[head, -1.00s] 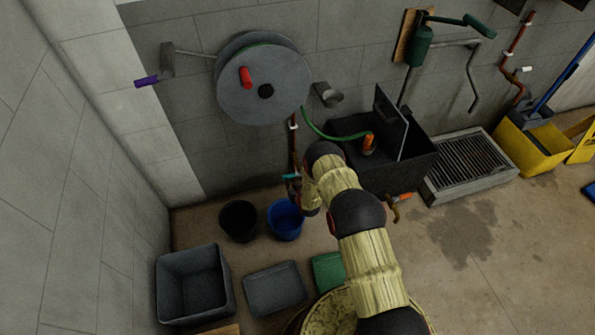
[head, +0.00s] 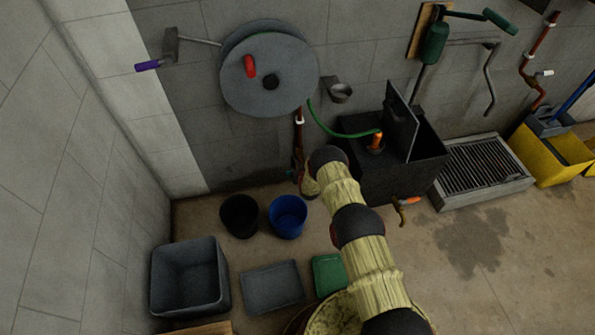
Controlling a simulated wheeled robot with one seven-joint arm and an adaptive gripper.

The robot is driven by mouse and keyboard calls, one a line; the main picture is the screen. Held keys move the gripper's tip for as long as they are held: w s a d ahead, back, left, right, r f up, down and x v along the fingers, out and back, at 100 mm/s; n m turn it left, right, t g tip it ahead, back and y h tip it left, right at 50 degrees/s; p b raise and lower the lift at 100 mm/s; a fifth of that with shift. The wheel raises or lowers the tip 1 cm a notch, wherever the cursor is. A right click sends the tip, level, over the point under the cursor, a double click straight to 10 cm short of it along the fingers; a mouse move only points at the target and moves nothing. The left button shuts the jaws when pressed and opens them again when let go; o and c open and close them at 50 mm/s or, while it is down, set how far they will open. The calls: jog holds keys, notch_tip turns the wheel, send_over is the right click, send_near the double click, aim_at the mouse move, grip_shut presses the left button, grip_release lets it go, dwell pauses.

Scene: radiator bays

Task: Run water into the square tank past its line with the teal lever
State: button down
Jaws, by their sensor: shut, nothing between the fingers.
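A black box-shaped tank (head: 420,175) with an upright divider plate stands against the back wall; it looks like the square tank. Its inside is dark, and I cannot make out a line or a water level. A green hose (head: 340,133) from the wall reel ends at an orange fitting (head: 376,141) at the tank. A red-brown pipe (head: 299,135) runs down the wall left of the tank. No teal lever shows now; my arm covers part of that area. My gripper (head: 297,176) is shut and empty by the pipe's lower end, mostly hidden behind my wrist.
A black bucket (head: 240,216) and a blue bucket (head: 288,216) stand below the pipe. A grey tub (head: 188,280), a grey tray (head: 272,287) and a green container (head: 328,274) are nearer. An orange-handled tap (head: 409,201) sticks out at the tank's front. Right of the floor grate (head: 485,165) is a yellow bucket (head: 550,160).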

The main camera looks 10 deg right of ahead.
jog(key=shift+s+a+f+b, duration=0.1)
jog(key=shift+s+f+b, duration=0.1)
jog(key=shift+f, duration=0.45)
jog(key=shift+s+a+f+b, duration=0.1)
jog(key=shift+f+b, duration=0.15)
jog(key=shift+f, duration=0.35)
jog(key=shift+s+f+b, duration=0.15)
jog(key=shift+f+b, duration=0.05)
jog(key=shift+f, duration=0.45)
jog(key=shift+s+a+f, duration=0.1)
jog(key=shift+a+f, duration=0.05)
jog(key=shift+f, duration=0.3)
jog(key=shift+s+a+f, duration=0.1)
jog(key=shift+a+f, duration=0.05)
jog(key=shift+f, duration=0.25)
